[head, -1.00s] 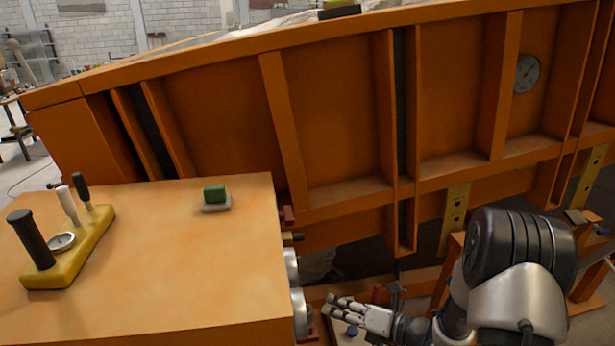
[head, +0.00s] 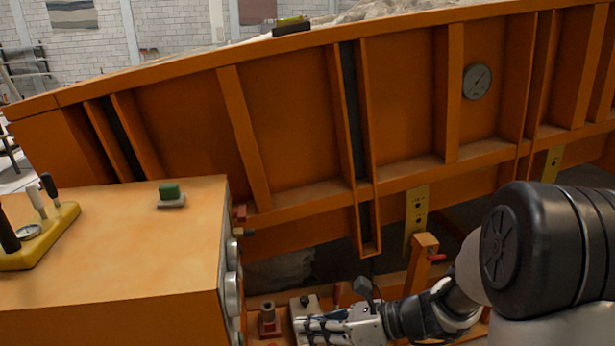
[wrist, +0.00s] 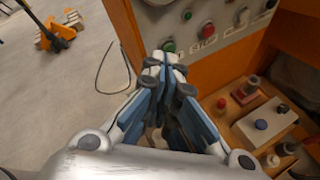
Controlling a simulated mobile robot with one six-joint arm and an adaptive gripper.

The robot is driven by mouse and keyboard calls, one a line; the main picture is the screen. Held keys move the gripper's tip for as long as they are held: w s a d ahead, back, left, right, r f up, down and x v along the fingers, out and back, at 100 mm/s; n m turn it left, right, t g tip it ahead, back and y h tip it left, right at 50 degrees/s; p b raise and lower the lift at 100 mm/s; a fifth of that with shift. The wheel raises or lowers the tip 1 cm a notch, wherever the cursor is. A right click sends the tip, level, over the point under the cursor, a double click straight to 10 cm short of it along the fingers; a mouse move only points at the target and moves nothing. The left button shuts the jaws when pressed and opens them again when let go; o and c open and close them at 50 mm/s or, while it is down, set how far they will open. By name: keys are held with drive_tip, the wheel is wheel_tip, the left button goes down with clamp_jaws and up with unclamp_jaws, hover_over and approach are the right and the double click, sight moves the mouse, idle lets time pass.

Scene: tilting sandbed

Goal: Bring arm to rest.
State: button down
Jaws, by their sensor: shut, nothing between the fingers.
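My gripper (head: 308,328) is low in the head view, at the end of my arm, which comes in from the lower right. It lies just right of the orange console (head: 130,260). In the wrist view my gripper (wrist: 172,62) has its fingers together with nothing between them. The fingertips point toward the console's panel (wrist: 205,30), which carries green and red buttons. Whether they touch the panel is unclear.
A tilted orange sandbed (head: 290,130) with a round gauge (head: 477,81) fills the back. A low shelf (wrist: 262,125) with buttons and knobs is close right of my gripper.

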drive_tip(key=s+d+r+n+g+h, duration=0.1)
drive_tip(key=s+r+n+h, duration=0.2)
drive_tip(key=s+n, duration=0.3)
drive_tip(key=s+d+r+n+g+h, duration=0.1)
drive_tip(key=s+r+n+g+h, duration=0.1)
drive_tip(key=s+n, duration=0.45)
drive_tip(key=s+d+r+n+t+h, duration=0.4)
drive_tip(key=s+d+n+h, duration=0.3)
drive_tip(key=d+n, duration=0.4)
drive_tip(key=shift+d+r+n+t+h, duration=0.2)
drive_tip(key=shift+r+n+t+h, duration=0.25)
drive_tip(key=shift+n, duration=0.2)
